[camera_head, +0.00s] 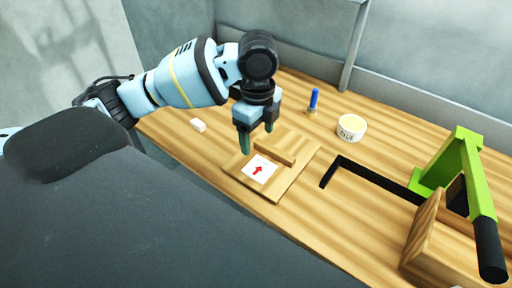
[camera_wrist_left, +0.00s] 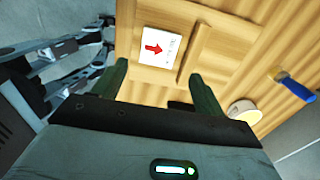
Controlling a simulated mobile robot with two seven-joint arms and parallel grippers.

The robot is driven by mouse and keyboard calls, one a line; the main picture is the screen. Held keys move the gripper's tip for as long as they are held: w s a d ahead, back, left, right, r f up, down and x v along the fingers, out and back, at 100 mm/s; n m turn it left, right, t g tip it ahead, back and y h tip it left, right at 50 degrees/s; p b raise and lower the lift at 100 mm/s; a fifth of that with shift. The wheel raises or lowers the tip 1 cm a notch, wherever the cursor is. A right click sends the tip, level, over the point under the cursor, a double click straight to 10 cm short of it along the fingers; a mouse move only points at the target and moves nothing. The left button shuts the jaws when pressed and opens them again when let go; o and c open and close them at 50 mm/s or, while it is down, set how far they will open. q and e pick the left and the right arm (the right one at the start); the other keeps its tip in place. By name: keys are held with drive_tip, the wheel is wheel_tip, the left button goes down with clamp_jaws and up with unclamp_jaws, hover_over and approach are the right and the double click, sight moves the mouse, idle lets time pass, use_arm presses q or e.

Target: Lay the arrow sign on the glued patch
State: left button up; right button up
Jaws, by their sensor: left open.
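The arrow sign (camera_head: 258,169) is a white card with a red arrow. It lies flat on a wooden board (camera_head: 295,192), near a raised wooden strip (camera_head: 275,149). The sign also shows in the left wrist view (camera_wrist_left: 160,47), with faint markings at its edge. My left gripper (camera_head: 257,142) is open and empty, pointing down just behind and above the sign. Its two green fingers (camera_wrist_left: 158,85) show apart in the left wrist view, with nothing between them. I cannot make out a glued patch; the sign may cover it. My right gripper is not in view.
A white tub (camera_head: 351,128) and a blue-handled brush (camera_head: 313,100) stand behind the board. A small white block (camera_head: 198,125) lies to the left. A green frame with a black handle (camera_head: 462,175), a wooden block and a black L-shaped bar (camera_head: 375,178) occupy the right.

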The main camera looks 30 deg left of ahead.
use_arm(q)
wheel_tip(320, 180, up, 2)
drive_tip(key=shift+r, duration=0.1)
